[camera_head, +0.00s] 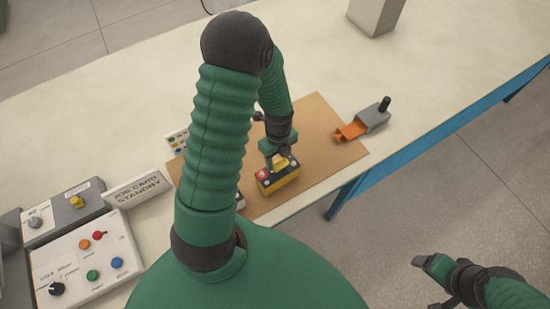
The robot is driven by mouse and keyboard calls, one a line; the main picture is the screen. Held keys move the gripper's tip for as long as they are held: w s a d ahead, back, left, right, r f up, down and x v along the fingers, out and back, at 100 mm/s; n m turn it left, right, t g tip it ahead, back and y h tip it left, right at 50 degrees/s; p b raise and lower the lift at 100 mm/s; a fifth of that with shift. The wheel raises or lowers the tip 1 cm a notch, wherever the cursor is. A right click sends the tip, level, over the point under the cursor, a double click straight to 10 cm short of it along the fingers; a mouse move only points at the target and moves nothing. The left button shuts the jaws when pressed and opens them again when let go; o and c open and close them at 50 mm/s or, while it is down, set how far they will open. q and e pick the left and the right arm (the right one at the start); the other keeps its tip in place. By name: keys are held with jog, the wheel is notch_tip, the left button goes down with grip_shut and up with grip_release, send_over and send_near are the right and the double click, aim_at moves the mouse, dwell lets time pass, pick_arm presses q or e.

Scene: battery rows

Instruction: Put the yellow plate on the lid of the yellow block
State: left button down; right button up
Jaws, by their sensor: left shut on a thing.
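The yellow block (279,184) stands on the brown mat near the front edge of the table. It has a yellow body and a dark lid (264,181) with a small red spot. My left gripper (278,161) points down over it, shut on the small yellow plate (281,162). The plate is at the lid; I cannot tell whether it touches it. My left arm hides the area to the left of the block. My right gripper (432,281) is at the lower right, over the floor, away from the table; its fingers do not show clearly.
The brown mat (318,122) has free room right of the block. A grey and orange tool (366,121) lies at its right edge. A "JOB CARD STANDBY" sign (138,188) and a button panel (92,262) stand at left. A grey box (375,14) is at the back.

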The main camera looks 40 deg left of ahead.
aim_at(276, 164)
pick_arm(q)
jog(key=shift+s+a+f, duration=0.25)
jog(key=shift+a+f, duration=0.45)
jog(key=shift+a, duration=0.1)
jog(key=shift+w+d+f+p, duration=0.1)
jog(key=shift+d+f+p, duration=0.15)
jog(key=shift+f, duration=0.3)
jog(key=shift+w+d+f+p, duration=0.1)
jog(key=shift+d+f+p, duration=0.1)
jog(key=shift+f, duration=0.35)
jog(key=shift+w+d, duration=0.1)
jog(key=shift+d, duration=0.2)
jog(key=shift+f, duration=0.1)
jog(key=c, duration=0.9)
grip_release()
jog(key=shift+s+a, duration=0.15)
jog(key=shift+s, duration=0.05)
jog(key=shift+s+a, duration=0.1)
jog(key=shift+a, duration=0.1)
pick_arm(e)
jog(key=shift+s+d+r, duration=0.2)
jog(key=shift+r, duration=0.25)
pick_arm(q)
jog(key=shift+d, duration=0.15)
pick_arm(e)
jog(key=shift+w+d, duration=0.1)
jog(key=shift+d, duration=0.05)
